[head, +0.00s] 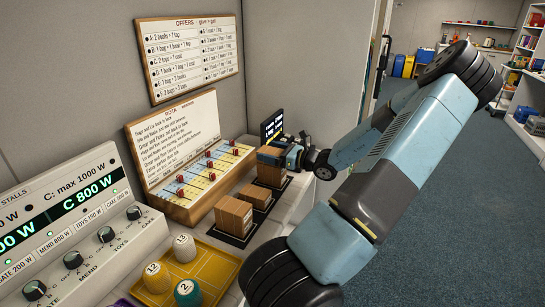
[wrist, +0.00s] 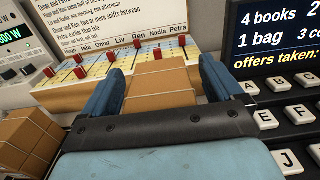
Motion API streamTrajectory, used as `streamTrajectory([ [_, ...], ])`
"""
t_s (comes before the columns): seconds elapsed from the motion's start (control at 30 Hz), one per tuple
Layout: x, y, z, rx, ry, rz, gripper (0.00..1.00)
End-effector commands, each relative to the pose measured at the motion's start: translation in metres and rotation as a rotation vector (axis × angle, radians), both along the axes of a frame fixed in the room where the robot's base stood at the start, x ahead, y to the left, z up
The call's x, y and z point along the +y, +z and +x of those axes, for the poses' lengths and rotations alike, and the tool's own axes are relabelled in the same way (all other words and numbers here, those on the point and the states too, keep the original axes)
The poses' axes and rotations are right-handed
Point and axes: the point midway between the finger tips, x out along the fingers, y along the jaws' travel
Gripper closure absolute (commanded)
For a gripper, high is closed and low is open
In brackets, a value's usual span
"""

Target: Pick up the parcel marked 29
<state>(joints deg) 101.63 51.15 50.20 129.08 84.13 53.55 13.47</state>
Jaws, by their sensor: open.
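My gripper (head: 273,157) is at the far end of the parcel row in the head view. In the wrist view my gripper (wrist: 164,82) has its two blue fingers apart, one on each side of a brown parcel (wrist: 157,87) tied with string. Whether the fingers touch it I cannot tell. In the head view this far parcel (head: 270,175) shows below the gripper. A middle parcel (head: 255,195) and a near parcel (head: 233,215) stand in the same row on dark mats. No number is readable on any parcel, so I cannot tell which is marked 29.
A rota board (head: 205,170) with red pegs stands behind the parcels. A dark screen (head: 271,127) and a keypad (wrist: 275,105) are to the right of the gripper. A dial panel (head: 85,215) and a yellow tray (head: 212,262) with numbered pieces are nearer.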

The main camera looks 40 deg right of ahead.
Motion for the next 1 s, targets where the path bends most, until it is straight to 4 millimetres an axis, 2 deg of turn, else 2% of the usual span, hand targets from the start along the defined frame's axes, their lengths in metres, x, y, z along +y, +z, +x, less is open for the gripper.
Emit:
streamTrajectory([
  [0.2, 0.0000, 0.0000, 0.0003, 0.000, 0.000, 0.000, 0.07],
  [0.8, -0.0005, -0.0001, -0.0001, 0.000, -0.001, 0.000, 0.65],
  [1.0, -0.0006, 0.0001, -0.0002, 0.000, -0.001, 0.000, 0.67],
])
